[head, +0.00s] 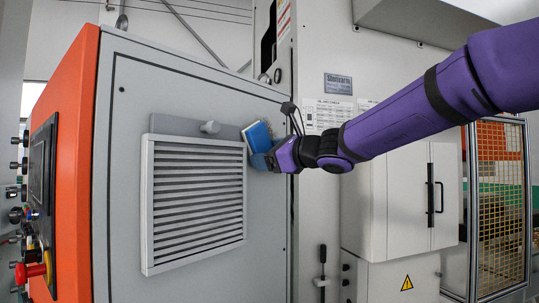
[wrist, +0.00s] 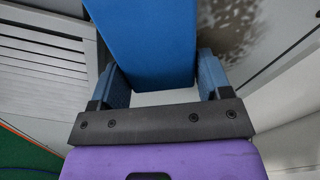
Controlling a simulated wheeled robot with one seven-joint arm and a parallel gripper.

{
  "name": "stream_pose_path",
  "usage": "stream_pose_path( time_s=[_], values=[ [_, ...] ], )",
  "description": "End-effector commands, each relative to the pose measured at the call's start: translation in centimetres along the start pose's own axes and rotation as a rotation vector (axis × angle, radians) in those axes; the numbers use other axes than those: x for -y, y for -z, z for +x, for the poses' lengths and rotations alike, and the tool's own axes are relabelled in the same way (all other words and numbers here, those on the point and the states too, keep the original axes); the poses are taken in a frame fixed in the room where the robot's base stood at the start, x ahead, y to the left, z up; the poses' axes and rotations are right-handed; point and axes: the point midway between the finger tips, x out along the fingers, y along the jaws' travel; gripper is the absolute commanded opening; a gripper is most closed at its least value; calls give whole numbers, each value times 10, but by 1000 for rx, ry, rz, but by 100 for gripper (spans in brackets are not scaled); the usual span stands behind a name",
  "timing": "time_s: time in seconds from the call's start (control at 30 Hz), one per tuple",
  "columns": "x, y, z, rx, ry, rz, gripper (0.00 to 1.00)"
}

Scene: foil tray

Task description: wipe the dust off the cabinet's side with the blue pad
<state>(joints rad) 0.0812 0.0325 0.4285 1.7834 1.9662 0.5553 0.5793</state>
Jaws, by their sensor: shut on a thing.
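The blue pad (head: 257,137) is held between the fingers of my gripper (head: 262,161), in front of the cabinet's grey side (head: 180,85), just right of the louvred vent. In the wrist view the pad (wrist: 153,40) fills the space between the two blue fingers of my gripper (wrist: 160,75) and extends out beyond them. A dark speckled dust patch (wrist: 237,25) shows right of the pad in the wrist view; part of it may be hidden behind the pad. In the head view I cannot make out the dust. I cannot tell whether the pad touches the panel.
An orange front with controls (head: 68,150) is at the left. A white cabinet (head: 400,200) and mesh guard (head: 500,200) stand at the right.

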Motion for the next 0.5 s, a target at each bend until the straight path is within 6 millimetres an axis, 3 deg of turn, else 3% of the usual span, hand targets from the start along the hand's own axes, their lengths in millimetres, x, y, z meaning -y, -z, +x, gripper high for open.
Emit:
stream_pose_path(
  time_s=[0.5],
  values=[
    [0,-1,9,1,0,-1,44]
  ],
)
